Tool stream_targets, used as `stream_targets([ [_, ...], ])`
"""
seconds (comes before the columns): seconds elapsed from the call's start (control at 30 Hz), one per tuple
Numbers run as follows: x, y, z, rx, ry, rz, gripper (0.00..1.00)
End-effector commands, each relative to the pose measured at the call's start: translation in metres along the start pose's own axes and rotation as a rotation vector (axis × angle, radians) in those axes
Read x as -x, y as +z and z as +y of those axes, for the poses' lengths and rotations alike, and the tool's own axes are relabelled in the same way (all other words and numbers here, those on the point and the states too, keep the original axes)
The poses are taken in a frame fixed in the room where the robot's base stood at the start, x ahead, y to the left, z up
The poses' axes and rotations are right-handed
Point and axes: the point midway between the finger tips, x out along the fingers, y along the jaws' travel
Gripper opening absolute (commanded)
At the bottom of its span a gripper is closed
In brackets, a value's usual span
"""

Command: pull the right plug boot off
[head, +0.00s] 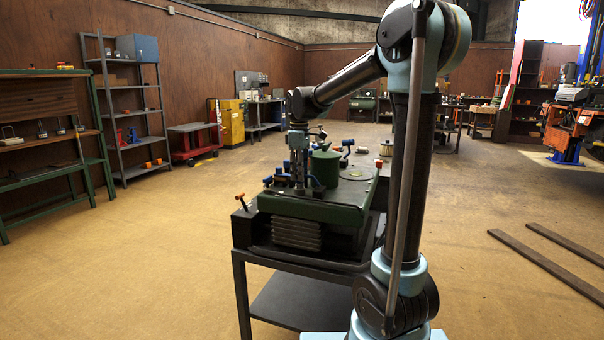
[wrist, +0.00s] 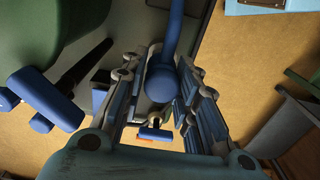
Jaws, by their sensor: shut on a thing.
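My gripper (head: 298,182) reaches down to the left part of the green mower deck (head: 345,212), beside a dark green cylinder (head: 325,166). In the wrist view its two fingers (wrist: 172,92) stand on either side of a blue rounded boot (wrist: 173,82). A blue lead runs from this boot up to the picture's top edge. The gripper is shut on this boot. Another blue T-shaped part (wrist: 50,100) lies to the left, outside the fingers. A small blue piece (wrist: 153,133) shows below, between the fingers. The underside of the held boot is hidden.
The mower rests on a dark lift cart (head: 300,265) with a lower shelf. An orange-ended lever (head: 240,197) sticks up at its left corner. Two dark rails (head: 550,262) lie on the floor to the right.

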Motion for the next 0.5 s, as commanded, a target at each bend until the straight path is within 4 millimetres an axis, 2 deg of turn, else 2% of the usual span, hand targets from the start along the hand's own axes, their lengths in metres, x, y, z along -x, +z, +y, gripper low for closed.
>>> stream_targets([
  [0.5,0.016,0.015,0.002,-0.003,0.004,-0.002,0.21],
])
